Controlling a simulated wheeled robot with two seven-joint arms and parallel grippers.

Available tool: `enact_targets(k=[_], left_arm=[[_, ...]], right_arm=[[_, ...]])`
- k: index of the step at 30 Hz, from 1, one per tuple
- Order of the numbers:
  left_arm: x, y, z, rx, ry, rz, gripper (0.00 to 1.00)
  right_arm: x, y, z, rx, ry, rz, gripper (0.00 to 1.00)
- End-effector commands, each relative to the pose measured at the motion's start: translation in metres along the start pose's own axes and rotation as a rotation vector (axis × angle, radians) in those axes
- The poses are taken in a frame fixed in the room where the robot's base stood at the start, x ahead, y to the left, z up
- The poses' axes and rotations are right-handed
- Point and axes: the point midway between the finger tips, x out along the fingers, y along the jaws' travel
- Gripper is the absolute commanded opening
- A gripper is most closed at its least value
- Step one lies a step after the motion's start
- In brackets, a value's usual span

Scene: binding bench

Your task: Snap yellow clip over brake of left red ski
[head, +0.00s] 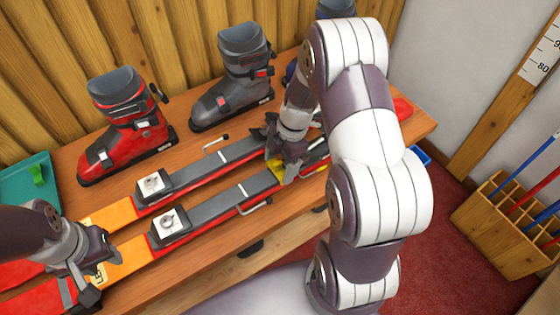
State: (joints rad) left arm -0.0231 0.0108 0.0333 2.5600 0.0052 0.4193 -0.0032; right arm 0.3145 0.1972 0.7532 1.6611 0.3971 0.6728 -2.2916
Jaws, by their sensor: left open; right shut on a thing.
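Two red skis with orange sections and dark bindings lie side by side on the bench. The near ski (125,259) bears partly hidden lettering beginning "LE", and its wire brake (255,207) sticks out on the near side. The far ski (108,215) has a brake (216,142) on its far side. My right gripper (281,168) is shut on a yellow piece, apparently the yellow clip (276,174), over the binding's right end; contact with the ski is unclear. My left gripper (92,277) is open at the near ski's orange section, beside the lettering.
A red boot (125,130) and a grey boot (232,85) stand behind the skis on the wooden bench (190,148). A teal tray (25,185) is at the left. A wooden rack (500,225) with poles stands right. My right arm hides the bench's right part.

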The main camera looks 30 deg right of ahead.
Motion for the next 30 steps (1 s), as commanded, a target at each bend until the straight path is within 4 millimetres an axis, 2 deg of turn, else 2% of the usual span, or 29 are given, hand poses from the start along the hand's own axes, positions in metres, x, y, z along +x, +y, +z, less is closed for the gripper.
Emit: enact_targets(k=[12,13,14,15,25,30], left_arm=[[0.002,0.0,0.0,0.0,0.0,0.0,0.43],[0.002,0.0,0.0,0.0,0.0,0.0,0.43],[0.002,0.0,0.0,0.0,0.0,0.0,0.43],[0.002,0.0,0.0,0.0,0.0,0.0,0.43],[0.002,0.0,0.0,0.0,0.0,0.0,0.43],[-0.004,0.0,-0.001,0.0,0.0,0.0,0.43]], right_arm=[[0.003,0.0,0.001,0.0,0.0,0.0,0.44],[0.003,0.0,0.001,0.0,0.0,0.0,0.88],[0.003,0.0,0.001,0.0,0.0,0.0,0.97],[0.003,0.0,0.001,0.0,0.0,0.0,1.0],[0.002,0.0,0.001,0.0,0.0,0.0,1.0],[-0.006,0.0,-0.002,0.0,0.0,0.001,1.0]])
